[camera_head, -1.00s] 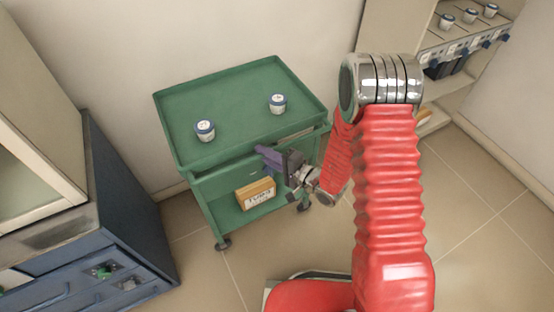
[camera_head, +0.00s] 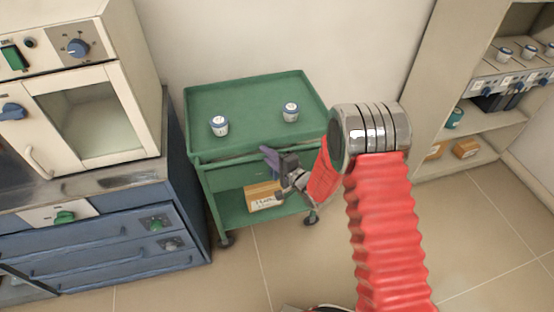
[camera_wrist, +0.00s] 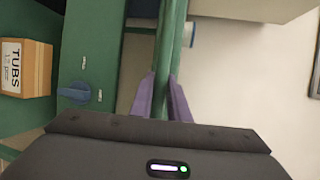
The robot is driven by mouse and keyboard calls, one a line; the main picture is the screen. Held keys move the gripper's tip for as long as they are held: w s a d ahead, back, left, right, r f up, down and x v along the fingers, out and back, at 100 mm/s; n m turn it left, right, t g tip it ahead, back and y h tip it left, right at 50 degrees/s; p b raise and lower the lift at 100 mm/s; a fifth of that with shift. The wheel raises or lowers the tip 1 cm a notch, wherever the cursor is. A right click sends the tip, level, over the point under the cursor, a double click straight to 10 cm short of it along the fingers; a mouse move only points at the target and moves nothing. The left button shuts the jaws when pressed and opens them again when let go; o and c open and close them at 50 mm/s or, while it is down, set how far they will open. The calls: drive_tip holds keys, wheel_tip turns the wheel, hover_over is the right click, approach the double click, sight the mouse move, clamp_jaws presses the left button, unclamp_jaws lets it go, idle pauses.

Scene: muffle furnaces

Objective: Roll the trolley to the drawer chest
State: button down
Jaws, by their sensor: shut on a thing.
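The green trolley (camera_head: 203,110) stands upright against the wall in the head view, with two white-and-blue tubs (camera_head: 220,126) (camera_head: 291,112) on its top tray. My gripper (camera_head: 270,158) is at the trolley's front rail. In the wrist view, the purple fingers of my gripper (camera_wrist: 162,100) are shut on the green rail (camera_wrist: 166,55), one on each side of it. The blue drawer chest (camera_head: 110,245) stands just left of the trolley, with a narrow gap in the picture; whether they touch I cannot tell.
A cream furnace (camera_head: 130,80) sits on the drawer chest. A cardboard box (camera_head: 264,196) labelled TUBS in the wrist view (camera_wrist: 25,85) lies on the trolley's lower shelf. A shelf unit (camera_head: 425,110) with tubs and boxes stands at right. Tiled floor (camera_head: 480,230) is clear in front.

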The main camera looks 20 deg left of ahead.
drive_tip(key=shift+s+a+f, duration=0.3)
drive_tip(key=shift+s+a, duration=0.4)
drive_tip(key=c, duration=2)
unclamp_jaws()
drive_tip(key=o, duration=0.3)
drive_tip(key=shift+r, duration=0.1)
drive_tip(key=shift+w, duration=0.2)
drive_tip(key=shift+r, duration=0.1)
drive_tip(key=v, duration=1.3)
drive_tip(key=shift+s+d, duration=0.15)
drive_tip(key=shift+d, duration=0.25)
